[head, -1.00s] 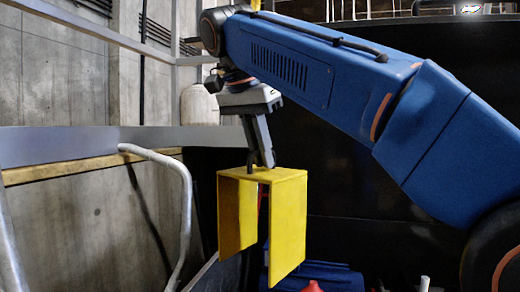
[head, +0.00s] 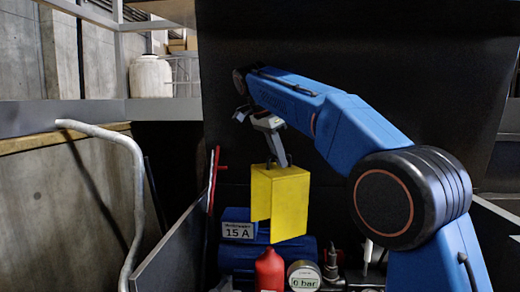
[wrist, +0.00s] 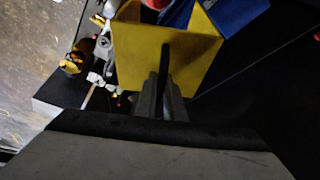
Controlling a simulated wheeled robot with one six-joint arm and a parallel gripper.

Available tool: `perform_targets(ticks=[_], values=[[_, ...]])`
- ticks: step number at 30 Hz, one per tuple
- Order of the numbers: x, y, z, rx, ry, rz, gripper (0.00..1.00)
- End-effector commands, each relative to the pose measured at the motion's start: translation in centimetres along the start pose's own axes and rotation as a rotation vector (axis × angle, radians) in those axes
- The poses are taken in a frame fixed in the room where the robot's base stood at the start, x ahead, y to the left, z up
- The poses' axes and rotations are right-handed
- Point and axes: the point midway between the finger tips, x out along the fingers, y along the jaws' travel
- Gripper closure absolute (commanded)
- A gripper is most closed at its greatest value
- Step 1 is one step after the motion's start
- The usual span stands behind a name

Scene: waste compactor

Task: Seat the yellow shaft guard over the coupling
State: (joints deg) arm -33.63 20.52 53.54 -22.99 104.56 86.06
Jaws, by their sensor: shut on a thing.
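The yellow shaft guard (head: 288,205) is a folded U-shaped cover, top plate up and open side down. My gripper (head: 283,163) is shut on it at the top and holds it in the air, roughly upright. In the head view it hangs in front of a blue motor (head: 238,258) and above a red bottle. In the wrist view the guard (wrist: 150,55) is just beyond my fingers (wrist: 163,95), which close on a dark upright piece on its top. I cannot make out the coupling; the guard and nearby parts may hide it.
A red bottle (head: 269,270) and a round gauge reading 0 bar (head: 303,276) stand below the guard. A red-handled rod (head: 213,180) is left of it. Dark side panels (head: 172,250) flank the bay, and a pale bent rail (head: 135,200) stands at left.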

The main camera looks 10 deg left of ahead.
Motion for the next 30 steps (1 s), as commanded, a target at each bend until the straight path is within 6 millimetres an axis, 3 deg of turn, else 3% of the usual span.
perform_targets(ticks=[9, 18, 24, 30], values=[[7.6, -1.4, -7.2, 0.177, 0.002, 0.065, 1.00], [14.4, -1.4, -13.6, 0.329, 0.004, 0.123, 1.00], [17.7, -1.0, -16.6, 0.402, 0.005, 0.149, 1.00], [19.7, -0.7, -18.4, 0.446, 0.006, 0.165, 1.00]])
